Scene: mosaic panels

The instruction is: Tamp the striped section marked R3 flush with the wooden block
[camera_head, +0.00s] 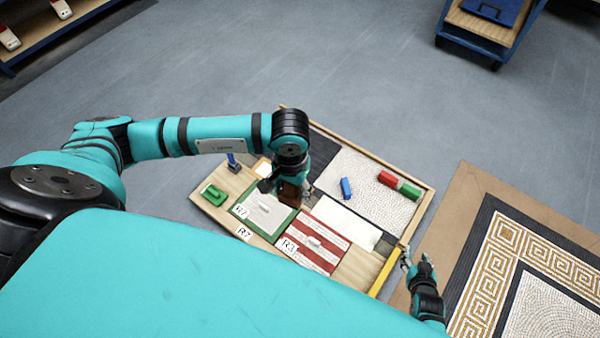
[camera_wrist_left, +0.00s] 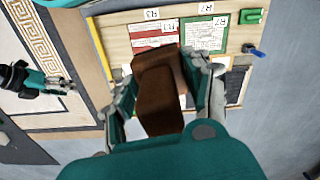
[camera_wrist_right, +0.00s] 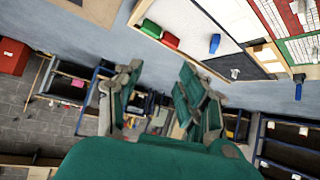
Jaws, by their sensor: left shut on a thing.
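The red-and-white striped section (camera_head: 312,250) marked R3 lies on the wooden board, with a small white handle-like piece on it. In the left wrist view the striped section (camera_wrist_left: 148,30) shows beyond the block, partly hidden. My left gripper (camera_head: 290,190) is shut on the brown wooden block (camera_wrist_left: 160,95). It holds the block (camera_head: 288,192) above the board, up and left of the striped section, near the green-bordered section (camera_head: 265,210) marked R7. My right gripper (camera_head: 416,258) is open and empty beside the board's right edge; it also shows in the right wrist view (camera_wrist_right: 155,90).
A blue piece (camera_head: 346,188), a red block (camera_head: 387,178) and a green block (camera_head: 409,191) lie on the speckled panel. A green tool (camera_head: 214,194) and a blue-handled tool (camera_head: 233,163) lie at the left end. A yellow bar (camera_head: 384,272) lies at the right edge.

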